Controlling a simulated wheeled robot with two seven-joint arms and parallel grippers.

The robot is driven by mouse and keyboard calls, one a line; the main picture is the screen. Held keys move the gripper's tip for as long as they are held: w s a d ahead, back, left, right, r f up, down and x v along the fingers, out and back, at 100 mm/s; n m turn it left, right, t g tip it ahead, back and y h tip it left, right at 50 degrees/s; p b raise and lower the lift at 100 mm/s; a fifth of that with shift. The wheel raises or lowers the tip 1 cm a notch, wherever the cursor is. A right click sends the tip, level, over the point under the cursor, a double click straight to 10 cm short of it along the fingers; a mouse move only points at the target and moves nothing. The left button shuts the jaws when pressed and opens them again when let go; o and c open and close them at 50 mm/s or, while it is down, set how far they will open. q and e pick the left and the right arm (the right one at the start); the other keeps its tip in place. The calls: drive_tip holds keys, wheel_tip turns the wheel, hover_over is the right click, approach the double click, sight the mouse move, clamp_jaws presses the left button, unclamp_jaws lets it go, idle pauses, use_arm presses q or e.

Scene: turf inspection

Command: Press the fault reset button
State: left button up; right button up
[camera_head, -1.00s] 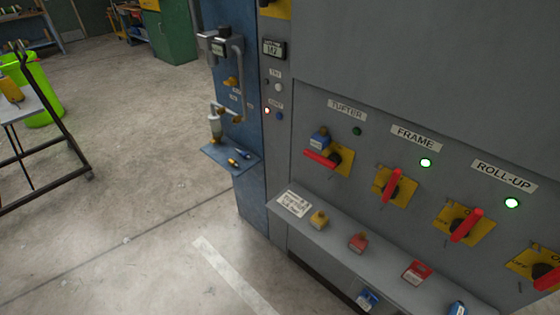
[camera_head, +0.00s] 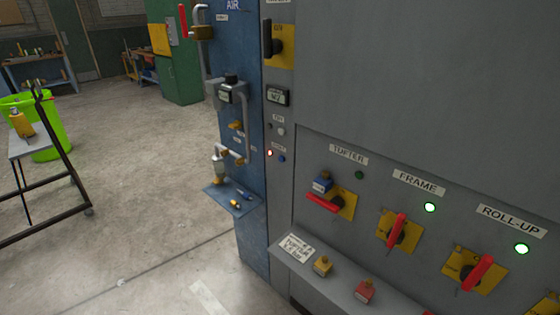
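On the grey cabinet's narrow left column, a small blue button (camera_head: 282,158) sits beside a lit reddish lamp (camera_head: 269,153). A small label (camera_head: 278,147) is above them, too small to read surely. Just above is a pale round button (camera_head: 281,131) beside a dark lamp, under another small label. I cannot tell from the lettering which button is the fault reset. Neither of my grippers is in view.
A small display (camera_head: 278,97) and a yellow-plated switch (camera_head: 278,47) are above the buttons. Red-handled switches (camera_head: 397,231) and a shelf with padlocks (camera_head: 322,266) are at lower right. A blue air panel (camera_head: 245,110) stands left. Open floor lies left of it.

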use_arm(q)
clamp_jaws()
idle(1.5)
